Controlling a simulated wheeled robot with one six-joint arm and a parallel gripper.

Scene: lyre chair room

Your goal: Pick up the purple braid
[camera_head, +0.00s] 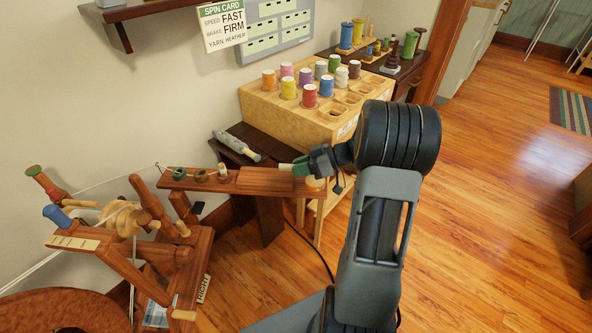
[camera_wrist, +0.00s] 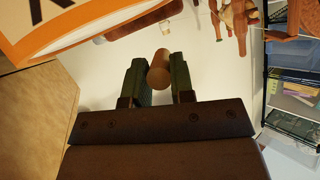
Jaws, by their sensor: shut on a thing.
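I cannot make out a purple braid in either view. A pale grey, speckled long roll (camera_head: 236,145) lies on a small dark table (camera_head: 263,141) by the wall. My gripper (camera_head: 285,169) is over the wooden arm of a spinning wheel, with its green fingers pointing left. In the wrist view my gripper (camera_wrist: 158,72) has its two green fingers on either side of a tan, round-ended wooden peg-like piece (camera_wrist: 158,68) and is shut on it.
The spinning wheel (camera_head: 135,222) stands at the left, its wooden arm (camera_head: 258,181) carrying small rings. A wooden rack (camera_head: 263,106) holds several coloured spools behind my gripper. A spin card (camera_head: 222,27) hangs on the wall. The floor (camera_head: 490,210) at right is clear.

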